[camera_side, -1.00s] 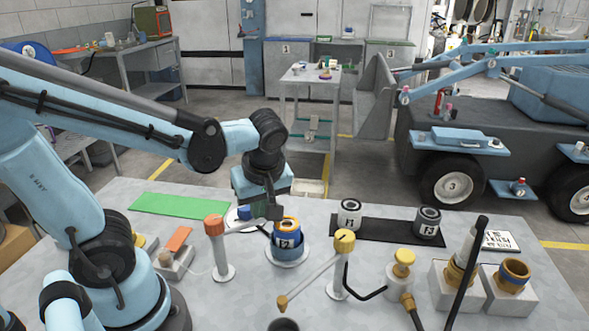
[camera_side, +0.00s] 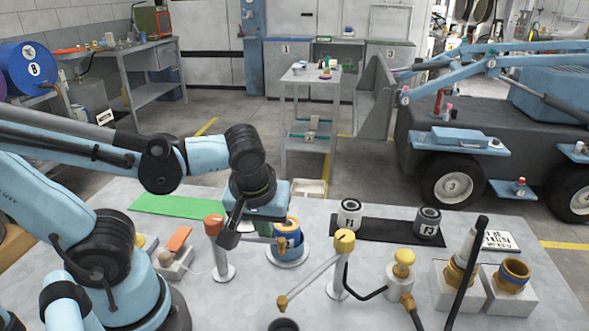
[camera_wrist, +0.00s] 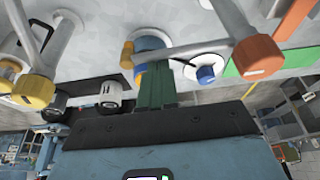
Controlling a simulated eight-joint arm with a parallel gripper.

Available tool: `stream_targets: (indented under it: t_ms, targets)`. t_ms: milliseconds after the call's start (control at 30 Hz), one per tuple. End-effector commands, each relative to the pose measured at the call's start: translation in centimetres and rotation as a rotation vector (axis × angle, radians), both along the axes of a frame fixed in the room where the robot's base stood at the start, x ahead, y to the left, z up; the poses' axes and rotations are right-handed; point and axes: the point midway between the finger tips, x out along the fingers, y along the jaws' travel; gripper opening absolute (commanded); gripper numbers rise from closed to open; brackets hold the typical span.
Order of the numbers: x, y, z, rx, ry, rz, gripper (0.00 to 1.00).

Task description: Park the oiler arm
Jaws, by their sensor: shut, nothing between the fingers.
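A post with an orange cap (camera_side: 213,222) carries a grey swing arm (camera_side: 256,239) reaching right. Its yellow tip (camera_side: 282,243) is in front of the blue and yellow can (camera_side: 288,230). The wrist view shows the same orange cap (camera_wrist: 258,57), arm (camera_wrist: 190,50) and tip (camera_wrist: 126,58). A second post with a yellow cap (camera_side: 343,240) has an arm (camera_side: 313,272) angled to the front left, with a brass tip (camera_side: 282,301). I cannot tell which is the oiler arm. My gripper (camera_wrist: 155,68) is shut, its green fingers beside the orange post's arm; contact is unclear.
Two labelled cans (camera_side: 349,213) and (camera_side: 428,222) stand on a black mat (camera_side: 388,231). A bent black rod (camera_side: 365,292) and brass fittings (camera_side: 402,270) stand at the right. A green mat (camera_side: 178,205) lies at the back left. A blue-knobbed white disc (camera_wrist: 205,70) is near my fingers.

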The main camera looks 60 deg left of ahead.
Motion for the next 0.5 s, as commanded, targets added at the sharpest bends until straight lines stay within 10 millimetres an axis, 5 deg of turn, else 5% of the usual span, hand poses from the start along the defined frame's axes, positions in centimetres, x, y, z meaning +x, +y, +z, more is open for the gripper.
stream_targets:
  t_ms: [200,500]
  targets:
    - [-1.4,-1.4,0.0,0.0,0.0,-0.208,0.0]
    - [-3.3,-2.7,0.0,0.001,0.001,-0.202,0.0]
